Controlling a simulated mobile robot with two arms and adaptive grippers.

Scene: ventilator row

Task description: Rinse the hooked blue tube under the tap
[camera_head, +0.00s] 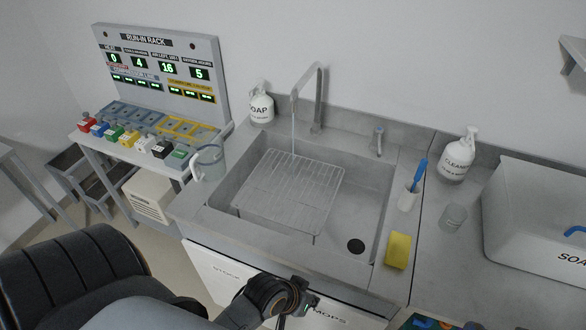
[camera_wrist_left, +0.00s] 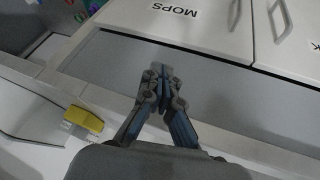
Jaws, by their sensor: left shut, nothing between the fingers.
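A blue curved piece (camera_head: 574,231) shows at the right picture edge, at the white bin marked "SOA..."; the rest of it is cut off, and I cannot tell whether it is the hooked blue tube. The tap (camera_head: 318,95) stands behind the sink (camera_head: 370,190), with a thin stream falling from its spout onto the wire rack (camera_head: 290,190). My left gripper (camera_head: 304,300) is low in front of the sink cabinet, by the "MOPS" door. In the left wrist view its fingers (camera_wrist_left: 161,72) are shut and empty. My right gripper is not in view.
A yellow sponge (camera_head: 398,251) lies right of the sink, near a cup with a blue-handled brush (camera_head: 418,175) and a clear jar (camera_head: 453,216). The white bin (camera_head: 520,215) fills the right counter. Soap (camera_head: 262,106) and cleaner (camera_head: 457,158) bottles stand behind.

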